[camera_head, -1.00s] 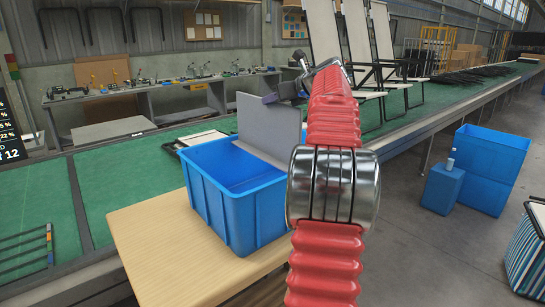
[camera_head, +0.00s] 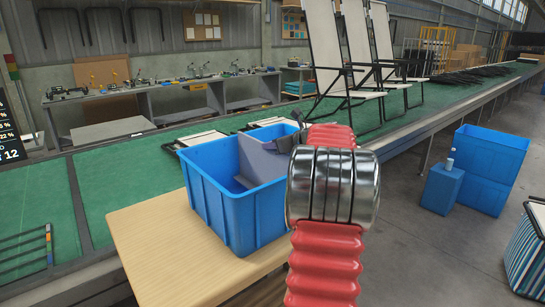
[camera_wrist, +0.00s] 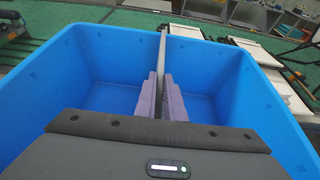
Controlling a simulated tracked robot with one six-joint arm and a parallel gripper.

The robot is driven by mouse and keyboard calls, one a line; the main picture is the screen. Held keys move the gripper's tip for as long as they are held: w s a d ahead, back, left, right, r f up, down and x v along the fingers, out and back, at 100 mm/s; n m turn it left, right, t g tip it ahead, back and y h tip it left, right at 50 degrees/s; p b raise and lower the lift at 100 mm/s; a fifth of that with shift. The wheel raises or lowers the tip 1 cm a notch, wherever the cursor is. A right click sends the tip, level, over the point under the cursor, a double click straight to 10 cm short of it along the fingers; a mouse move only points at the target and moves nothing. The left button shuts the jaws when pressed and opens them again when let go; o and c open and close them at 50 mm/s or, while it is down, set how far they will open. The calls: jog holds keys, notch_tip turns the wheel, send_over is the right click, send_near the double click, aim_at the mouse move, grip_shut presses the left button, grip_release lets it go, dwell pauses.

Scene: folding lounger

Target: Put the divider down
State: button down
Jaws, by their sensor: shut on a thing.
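The grey divider (camera_head: 262,163) stands upright inside the blue crate (camera_head: 215,194), crossing it and splitting it into two spaces. In the wrist view the divider (camera_wrist: 162,50) shows edge-on between the two purple-grey finger pads of my gripper (camera_wrist: 162,95). My gripper is shut on it, with the fingers down inside the crate (camera_wrist: 85,75). In the head view my gripper (camera_head: 283,143) is partly hidden behind my red arm. The divider's lower edge is hidden, so I cannot tell whether it touches the crate floor.
The crate stands on a wooden table (camera_head: 150,240) with bare room at its left. A green conveyor (camera_head: 125,185) runs behind, carrying folded loungers and upright lounger frames (camera_head: 330,50). Blue bins (camera_head: 490,165) stand on the floor at right.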

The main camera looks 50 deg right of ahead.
aim_at(271, 156)
jog(key=shift+f, duration=2.1)
jog(key=c, duration=1.8)
grip_release()
jog(key=shift+c, duration=0.2)
jog(key=v, duration=1.2)
jog(key=shift+s, duration=0.1)
